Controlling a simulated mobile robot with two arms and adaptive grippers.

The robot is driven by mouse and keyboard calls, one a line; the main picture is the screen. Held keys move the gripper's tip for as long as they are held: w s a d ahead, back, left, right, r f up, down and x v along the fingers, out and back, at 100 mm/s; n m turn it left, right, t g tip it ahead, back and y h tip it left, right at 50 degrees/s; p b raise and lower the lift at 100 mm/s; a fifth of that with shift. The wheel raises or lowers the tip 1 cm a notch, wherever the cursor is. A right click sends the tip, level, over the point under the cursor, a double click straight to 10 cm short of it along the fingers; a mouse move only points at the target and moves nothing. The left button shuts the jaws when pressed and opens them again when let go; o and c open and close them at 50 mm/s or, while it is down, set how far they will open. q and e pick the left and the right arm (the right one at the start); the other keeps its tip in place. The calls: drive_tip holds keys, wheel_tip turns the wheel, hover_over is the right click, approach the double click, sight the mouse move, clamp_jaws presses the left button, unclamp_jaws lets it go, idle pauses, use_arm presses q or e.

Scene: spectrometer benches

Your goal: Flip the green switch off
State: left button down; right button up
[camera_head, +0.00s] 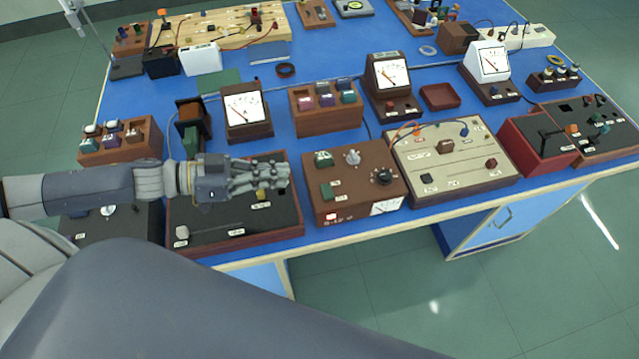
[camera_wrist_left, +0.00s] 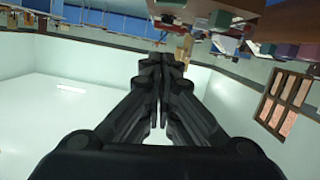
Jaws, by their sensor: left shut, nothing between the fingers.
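A brown box (camera_head: 352,178) at the bench's front edge bears a green rocker-like part (camera_head: 327,191) on its left side, a silver knob, a black knob and a small lit red part. I take the green part as the green switch; its on or off position is too small to tell. My left gripper (camera_head: 284,174) reaches in from the left, above the dark panel and just left of the brown box, apart from the green part. It is shut and empty. In the left wrist view its fingers (camera_wrist_left: 162,62) meet. My right gripper is not in view.
A dark panel in a wooden frame (camera_head: 240,222) lies under my left gripper. A pale panel (camera_head: 455,160) with wires stands right of the brown box. Meters (camera_head: 245,112) and a block of colored parts (camera_head: 325,118) stand behind. The blue bench (camera_head: 285,140) is crowded.

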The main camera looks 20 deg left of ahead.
use_arm(q)
drive_tip(key=w+d, duration=0.2)
drive_tip(key=d, duration=0.1)
drive_tip(key=p, duration=0.2)
hover_over(327, 192)
drive_tip(key=a, duration=0.2)
drive_tip(key=shift+s+d+f, duration=0.15)
drive_tip(key=shift+s+f, duration=0.05)
drive_tip(key=shift+f, duration=0.2)
drive_tip(key=shift+s+d+f, duration=0.1)
drive_tip(key=shift+s+f, duration=0.05)
drive_tip(key=shift+f, duration=0.25)
wheel_tip(327, 192, down, 3)
drive_tip(key=shift+s+d, duration=0.1)
drive_tip(key=shift+s, duration=0.05)
drive_tip(key=shift+s+f+p, duration=0.15)
drive_tip(key=shift+f+p, duration=0.15)
drive_tip(key=shift+f, duration=0.45)
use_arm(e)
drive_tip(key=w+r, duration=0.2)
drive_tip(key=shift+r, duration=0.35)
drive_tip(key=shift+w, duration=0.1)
